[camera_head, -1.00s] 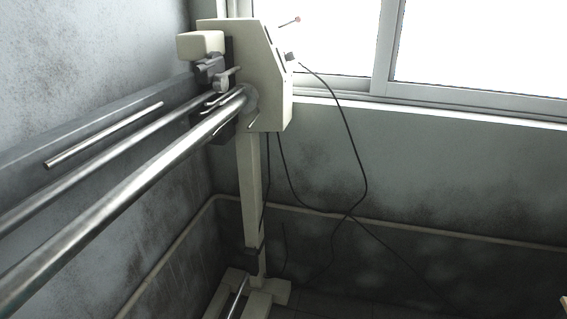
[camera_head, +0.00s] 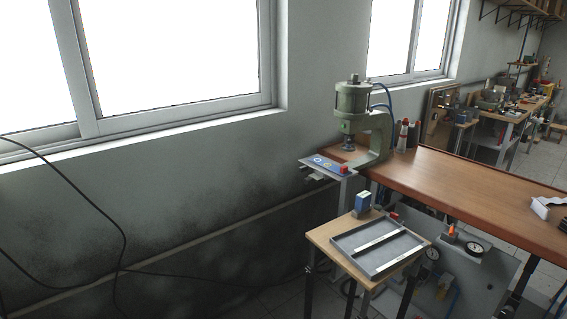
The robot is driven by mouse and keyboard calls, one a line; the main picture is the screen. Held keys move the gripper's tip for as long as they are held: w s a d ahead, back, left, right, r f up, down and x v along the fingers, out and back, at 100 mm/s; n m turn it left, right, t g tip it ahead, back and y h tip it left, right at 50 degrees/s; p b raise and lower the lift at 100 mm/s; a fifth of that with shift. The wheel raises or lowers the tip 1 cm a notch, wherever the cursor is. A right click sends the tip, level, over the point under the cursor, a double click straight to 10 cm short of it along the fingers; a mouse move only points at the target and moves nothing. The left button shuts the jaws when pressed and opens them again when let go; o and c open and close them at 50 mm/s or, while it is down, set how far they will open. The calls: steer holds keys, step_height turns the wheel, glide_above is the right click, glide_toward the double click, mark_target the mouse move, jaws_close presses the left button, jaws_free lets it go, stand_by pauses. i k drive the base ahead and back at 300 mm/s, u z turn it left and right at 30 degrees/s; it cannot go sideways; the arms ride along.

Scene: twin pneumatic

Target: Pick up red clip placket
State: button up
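I cannot make out for sure which thing is the red clip placket. Another small red piece (camera_head: 344,169) lies on the light plate under the green press. Both are too small to tell in detail. My gripper is not in view.
A green press (camera_head: 352,112) stands at the left end of a long wooden workbench (camera_head: 465,190). In front is a small table (camera_head: 322,236) with a divided grey tray (camera_head: 350,243) and a blue box (camera_head: 363,201). Dark cables hang at the left wall.

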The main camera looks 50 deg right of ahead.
mark_target(343, 171)
steer(key=z, duration=5.4)
steer(key=i, duration=0.15)
steer(key=u, duration=3.4)
